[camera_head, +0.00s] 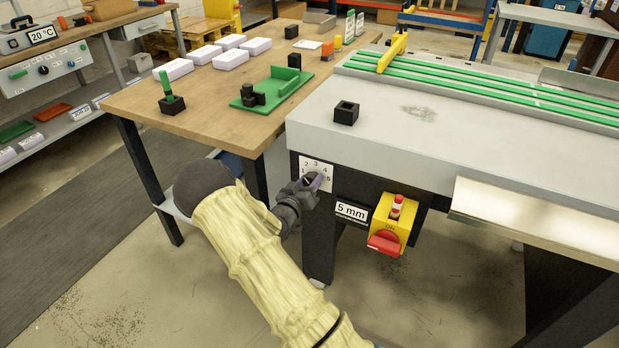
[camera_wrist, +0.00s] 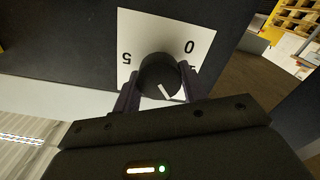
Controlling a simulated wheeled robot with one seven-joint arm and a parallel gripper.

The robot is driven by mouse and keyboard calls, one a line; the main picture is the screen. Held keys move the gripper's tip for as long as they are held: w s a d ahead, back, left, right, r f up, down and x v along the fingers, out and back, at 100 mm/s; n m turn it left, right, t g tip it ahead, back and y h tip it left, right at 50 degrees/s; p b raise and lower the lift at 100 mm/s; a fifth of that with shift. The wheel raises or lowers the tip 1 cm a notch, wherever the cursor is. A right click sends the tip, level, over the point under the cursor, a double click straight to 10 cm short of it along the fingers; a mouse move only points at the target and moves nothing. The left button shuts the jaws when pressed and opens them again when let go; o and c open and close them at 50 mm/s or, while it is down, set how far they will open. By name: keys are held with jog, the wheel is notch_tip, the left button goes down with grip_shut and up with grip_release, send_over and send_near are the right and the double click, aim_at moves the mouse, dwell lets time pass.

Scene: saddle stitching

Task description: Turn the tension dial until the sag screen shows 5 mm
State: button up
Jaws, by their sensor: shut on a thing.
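The tension dial (camera_wrist: 158,72) is a round black knob with a white pointer line, on a white scale plate (camera_head: 318,164) at the front of the grey machine. My gripper (camera_head: 312,184) reaches it from the front. In the wrist view, my gripper (camera_wrist: 159,86) has one finger on each side of the knob and is shut on it. The pointer line faces toward my gripper's palm. The 0 and 5 marks show beside the knob; other marks are hidden there. The sag screen (camera_head: 351,211) reads 5 mm.
A yellow switch box (camera_head: 393,222) with a red knob and a red-and-white lamp sits right of the screen. A metal ledge (camera_head: 540,220) juts out farther right. A wooden table (camera_head: 200,110) with white packs stands to the left. The floor in front is open.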

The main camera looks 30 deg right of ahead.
jog(key=shift+n, duration=0.5)
jog(key=shift+a, duration=0.1)
jog(key=o, duration=1)
jog(key=p+v, duration=0.1)
jog(key=v, duration=1.6)
jog(key=shift+s+a, duration=0.1)
jog(key=shift+a, duration=0.05)
